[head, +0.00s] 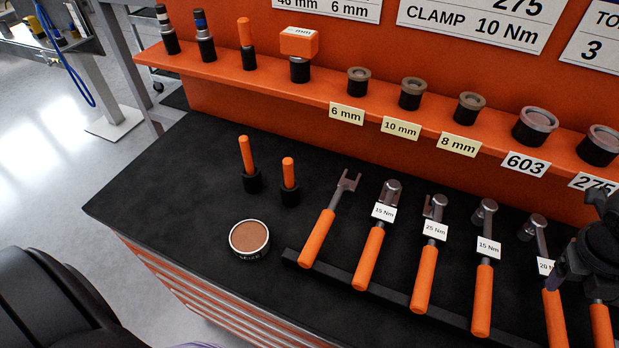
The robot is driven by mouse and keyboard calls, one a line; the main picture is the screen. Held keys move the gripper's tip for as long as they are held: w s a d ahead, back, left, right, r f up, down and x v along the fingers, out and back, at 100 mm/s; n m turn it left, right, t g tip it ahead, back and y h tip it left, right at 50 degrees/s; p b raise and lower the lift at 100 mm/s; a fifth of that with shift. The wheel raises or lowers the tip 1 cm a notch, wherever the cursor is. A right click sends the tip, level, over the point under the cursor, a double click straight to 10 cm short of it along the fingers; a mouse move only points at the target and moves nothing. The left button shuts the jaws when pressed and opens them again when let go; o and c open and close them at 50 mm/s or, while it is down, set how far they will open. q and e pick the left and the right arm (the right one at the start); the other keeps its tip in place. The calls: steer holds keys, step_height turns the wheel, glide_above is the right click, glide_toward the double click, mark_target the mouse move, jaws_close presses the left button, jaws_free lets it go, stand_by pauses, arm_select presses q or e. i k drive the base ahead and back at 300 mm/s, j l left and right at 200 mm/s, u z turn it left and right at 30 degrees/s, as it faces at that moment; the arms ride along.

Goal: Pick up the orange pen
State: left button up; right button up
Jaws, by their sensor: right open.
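Two slim orange pen-like sticks stand upright in black cups on the black bench top. The taller orange stick (246,155) is on the left and the shorter orange stick (289,173) is just right of it. A third orange stick (245,32) stands in a black base on the shelf above. I cannot tell which one is the orange pen. My right gripper (575,268) is at the far right edge, over the torque wrenches, partly cut off. It is open and well apart from the orange sticks. My left gripper is not in view.
A round tin (249,238) with a brown top sits in front of the cups. Several orange-handled wrenches (370,258) lie across a black rack (341,277). The orange shelf (295,88) with sockets borders the back. The bench's left part is clear.

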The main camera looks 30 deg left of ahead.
mark_target(288, 162)
steer(key=j+u, duration=0.2)
steer(key=j, duration=0.35)
steer(key=j+u, duration=0.15)
steer(key=j, duration=0.35)
steer(key=i+j+u, duration=0.2)
steer(key=j, duration=0.35)
steer(key=j+u, duration=0.2)
steer(key=j, duration=0.35)
